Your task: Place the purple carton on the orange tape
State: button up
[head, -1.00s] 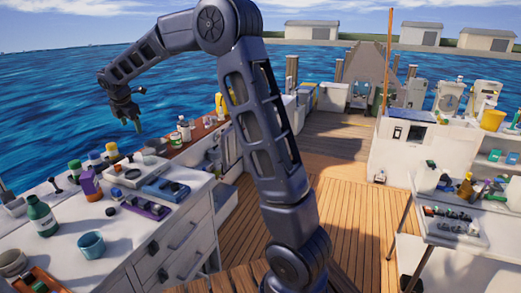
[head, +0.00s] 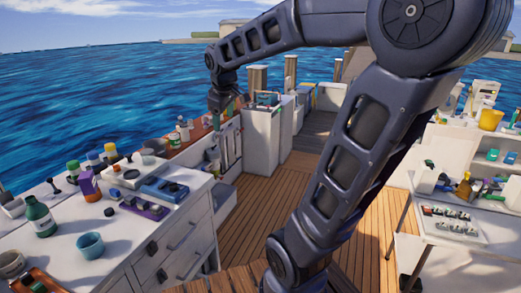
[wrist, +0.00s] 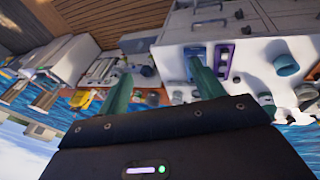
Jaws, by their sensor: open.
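A blue tray (head: 164,190) and a purple tray (head: 142,208) lie right of the carton. A green bottle (head: 40,217) and a teal cup (head: 90,245) stand nearer. A side table (head: 455,238) stands at the right. Wooden deck (head: 255,205) lies open between.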

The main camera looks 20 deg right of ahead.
jog(key=s+d+f+m, duration=0.3)
jog(key=s+m, duration=0.1)
jog(key=s, duration=0.3)
jog(key=s+d+f+m, duration=0.3)
jog(key=s+m, duration=0.1)
jog(key=s, duration=0.4)
jog(key=shift+d+f+m+y, duration=0.15)
jog(key=shift+d+m+y, duration=0.15)
jog(key=shift+d+m, duration=0.1)
